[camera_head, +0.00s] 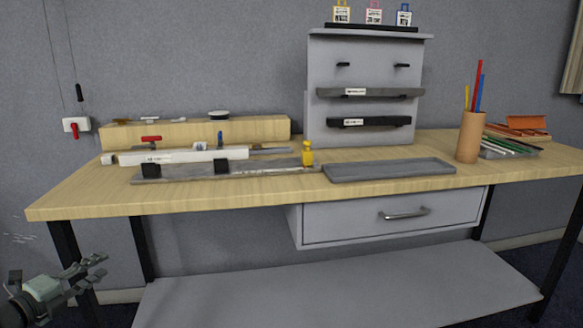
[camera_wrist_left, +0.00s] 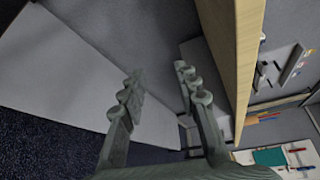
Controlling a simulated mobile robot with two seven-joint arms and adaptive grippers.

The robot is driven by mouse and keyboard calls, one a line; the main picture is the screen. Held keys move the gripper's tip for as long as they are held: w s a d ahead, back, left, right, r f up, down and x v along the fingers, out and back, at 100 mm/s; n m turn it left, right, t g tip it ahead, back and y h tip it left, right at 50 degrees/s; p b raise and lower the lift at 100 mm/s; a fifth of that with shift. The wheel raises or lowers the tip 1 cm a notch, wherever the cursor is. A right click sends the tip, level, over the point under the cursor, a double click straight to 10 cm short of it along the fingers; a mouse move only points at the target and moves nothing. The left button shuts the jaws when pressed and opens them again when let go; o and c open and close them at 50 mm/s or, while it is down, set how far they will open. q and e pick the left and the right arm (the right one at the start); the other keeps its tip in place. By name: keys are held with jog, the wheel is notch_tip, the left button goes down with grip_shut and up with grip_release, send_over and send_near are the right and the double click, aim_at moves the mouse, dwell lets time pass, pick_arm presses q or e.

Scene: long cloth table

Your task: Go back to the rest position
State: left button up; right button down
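My left gripper (camera_head: 88,270) is at the lower left in the head view, below the table's front left corner and apart from it. In the left wrist view its two fingers (camera_wrist_left: 160,88) are spread with a gap between them and nothing held. The wooden table (camera_head: 90,195) is to the right of and above this gripper. In the left wrist view the table's edge (camera_wrist_left: 235,60) runs down the right of the fingers. My right gripper shows in neither view.
A grey lower shelf (camera_head: 330,290) and a drawer (camera_head: 390,215) are under the tabletop. On the table are a grey tray (camera_head: 388,170), a long white fixture (camera_head: 175,156), a grey rack (camera_head: 365,65) and a pencil cup (camera_head: 469,138). A dark table leg (camera_head: 68,250) is close to my left gripper.

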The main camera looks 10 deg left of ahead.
pick_arm(q)
jog(key=s+d+f+n+g+y, duration=0.2)
jog(key=s+f+n, duration=0.3)
jog(key=f, duration=0.5)
jog(key=s+d+f+n+g+y, duration=0.2)
jog(key=s+d+f+n, duration=0.15)
jog(key=f, duration=0.55)
jog(key=s+d+f+n+g+y, duration=0.1)
jog(key=s+f+n+g+y, duration=0.15)
jog(key=s+f+n, duration=0.55)
jog(key=s+d+f+n+g+h, duration=0.1)
jog(key=s+d+f+n+g, duration=0.1)
jog(key=s+d+f, duration=0.5)
jog(key=s+d+f+n+g+h, duration=0.2)
jog(key=s+d+f+g, duration=0.3)
jog(key=s+d+f, duration=0.3)
jog(key=d, duration=0.4)
jog(key=shift+d, duration=0.25)
